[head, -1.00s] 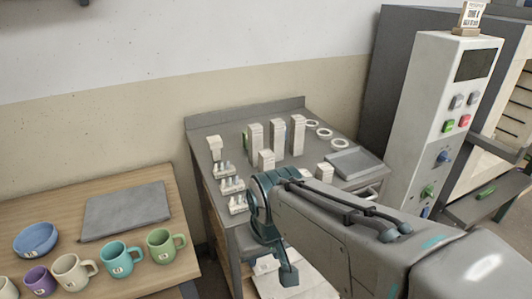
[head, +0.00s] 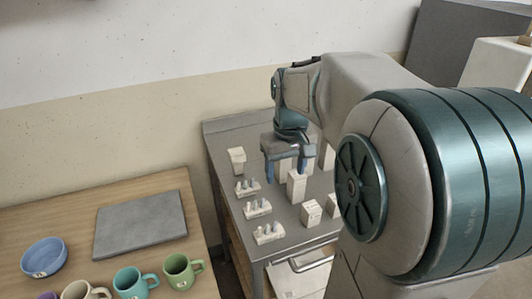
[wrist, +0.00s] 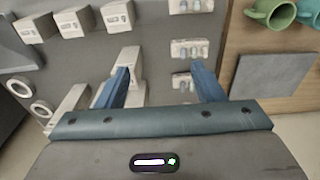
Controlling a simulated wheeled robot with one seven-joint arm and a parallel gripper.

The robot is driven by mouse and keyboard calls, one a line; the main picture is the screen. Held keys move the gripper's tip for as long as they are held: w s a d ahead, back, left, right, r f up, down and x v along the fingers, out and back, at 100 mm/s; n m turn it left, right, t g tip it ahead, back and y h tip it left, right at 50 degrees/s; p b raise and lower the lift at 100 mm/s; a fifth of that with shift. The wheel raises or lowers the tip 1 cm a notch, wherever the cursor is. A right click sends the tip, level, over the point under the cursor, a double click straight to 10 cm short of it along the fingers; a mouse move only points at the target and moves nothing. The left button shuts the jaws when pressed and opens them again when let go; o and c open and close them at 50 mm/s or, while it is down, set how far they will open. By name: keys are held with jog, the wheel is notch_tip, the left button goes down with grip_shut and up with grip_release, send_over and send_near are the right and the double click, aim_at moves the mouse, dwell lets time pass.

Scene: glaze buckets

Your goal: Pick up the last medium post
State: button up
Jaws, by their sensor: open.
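My gripper (head: 286,169) hangs over the grey metal table, fingers down and apart, with nothing held between them; it also shows in the wrist view (wrist: 161,88). A pale upright post of middling height (head: 296,184), likely the medium post, stands just below and in front of the right finger in the head view. In the wrist view, a pale post (wrist: 130,62) is close beside the left finger, which partly covers it. Whether they touch cannot be told.
Shorter labelled blocks (head: 312,212) stand nearer on the table (head: 285,226). Small pegged white supports (head: 257,208) line its left side. Taller posts (head: 327,157) are partly hidden behind my arm. A wooden table with mugs (head: 183,270) and a grey slab (head: 140,224) is at left.

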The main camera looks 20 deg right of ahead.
jog(key=g+p, duration=0.1)
send_near(296, 183)
jog(key=shift+w+d+r, duration=0.3)
jog(key=shift+w+r, duration=0.05)
jog(key=shift+w, duration=0.15)
jog(key=shift+w+d+r, duration=0.3)
jog(key=shift+w+d, duration=0.05)
jog(key=shift+w, duration=0.1)
jog(key=shift+w+d+f, duration=0.1)
jog(key=shift+d+f, duration=0.05)
notch_tip(296, 183, down, 13)
jog(key=shift+f+p, duration=0.2)
jog(key=shift+p, duration=0.65)
jog(key=shift+c, duration=0.3)
jog(key=c, duration=1.2)
